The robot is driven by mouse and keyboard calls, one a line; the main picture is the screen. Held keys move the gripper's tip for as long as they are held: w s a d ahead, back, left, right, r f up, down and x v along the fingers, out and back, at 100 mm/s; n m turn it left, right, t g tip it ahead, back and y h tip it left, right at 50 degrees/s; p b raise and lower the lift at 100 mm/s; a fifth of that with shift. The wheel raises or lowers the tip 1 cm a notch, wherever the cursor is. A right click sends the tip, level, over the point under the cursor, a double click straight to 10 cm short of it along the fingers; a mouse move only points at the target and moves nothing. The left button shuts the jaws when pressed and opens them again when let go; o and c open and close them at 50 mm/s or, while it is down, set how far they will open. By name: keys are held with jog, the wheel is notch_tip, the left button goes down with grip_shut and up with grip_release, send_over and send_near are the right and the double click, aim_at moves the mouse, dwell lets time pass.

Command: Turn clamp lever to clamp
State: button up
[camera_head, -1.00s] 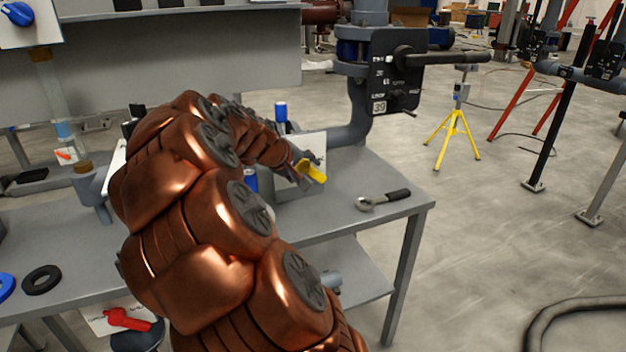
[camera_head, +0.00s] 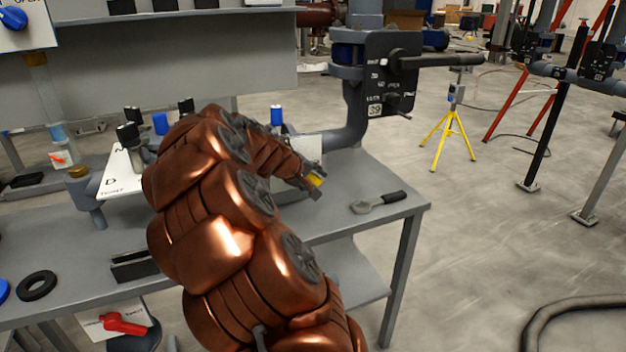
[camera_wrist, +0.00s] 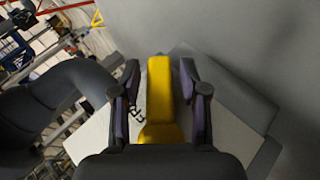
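The clamp lever is yellow. In the wrist view the lever (camera_wrist: 160,85) runs up the middle, between the two dark fingers of my gripper (camera_wrist: 160,72). A gap shows on each side of the lever, so my gripper is open around it and not closed on it. In the head view only a small part of the yellow lever (camera_head: 316,180) shows at my gripper (camera_head: 308,186); the rest is hidden. A white label plate (camera_wrist: 95,137) with dark print lies under the lever. My arm hides most of the clamp's base in the head view.
A wrench (camera_head: 378,202) lies on the grey bench (camera_head: 340,228), right of my gripper. A thick grey pipe (camera_head: 352,125) with a black panel (camera_head: 392,75) stands behind. A red-handled valve (camera_head: 124,324) is below the bench at left.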

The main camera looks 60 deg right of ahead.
grip_shut()
